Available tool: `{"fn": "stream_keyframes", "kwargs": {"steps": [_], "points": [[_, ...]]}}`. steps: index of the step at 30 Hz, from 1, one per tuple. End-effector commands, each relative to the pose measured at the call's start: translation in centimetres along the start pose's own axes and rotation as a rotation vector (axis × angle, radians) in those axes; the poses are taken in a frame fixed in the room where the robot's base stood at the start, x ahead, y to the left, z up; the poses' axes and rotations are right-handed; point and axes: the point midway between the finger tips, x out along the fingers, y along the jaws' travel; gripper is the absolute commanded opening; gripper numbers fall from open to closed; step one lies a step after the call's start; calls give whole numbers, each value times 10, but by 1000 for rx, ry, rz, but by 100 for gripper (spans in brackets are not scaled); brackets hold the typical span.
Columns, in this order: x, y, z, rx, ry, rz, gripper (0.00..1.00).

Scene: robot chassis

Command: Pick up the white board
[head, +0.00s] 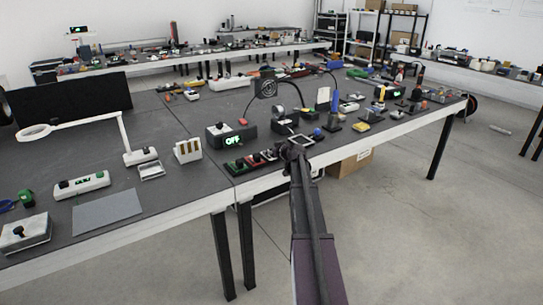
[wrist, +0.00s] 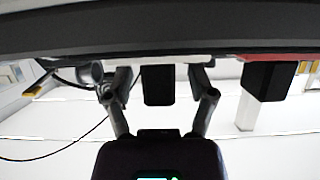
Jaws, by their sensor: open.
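The white board (head: 268,155) is a small flat piece with a dark block on it, at the front edge of the grey workbench, in a row with a red and a green piece. In the wrist view it appears as a thin white strip (wrist: 176,59) with the black block between my fingers. My gripper (wrist: 160,78) is open, one finger on each side of that block; I cannot tell whether either finger touches it. In the head view my gripper (head: 288,152) is at the bench edge, just right of the white board, and partly hides that area.
The red board (wrist: 275,58) with its black block is close beside my gripper; it also shows in the head view (head: 252,159). The green board (head: 235,166) lies further left. A black box reading OFF (head: 231,135) stands behind. A framed dark item (head: 301,141) is close right.

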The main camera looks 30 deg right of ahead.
Motion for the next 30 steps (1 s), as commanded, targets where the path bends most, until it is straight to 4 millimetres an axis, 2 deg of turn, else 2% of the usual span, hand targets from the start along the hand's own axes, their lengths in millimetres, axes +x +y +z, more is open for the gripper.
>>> {"fn": "stream_keyframes", "kwargs": {"steps": [7,12,14,15,30], "points": [[0,0,0,0,0,0,71],[0,0,0,0,0,0,21],[0,0,0,0,0,0,3],[0,0,0,0,0,0,0],[-1,0,-3,0,0,0,0]]}}
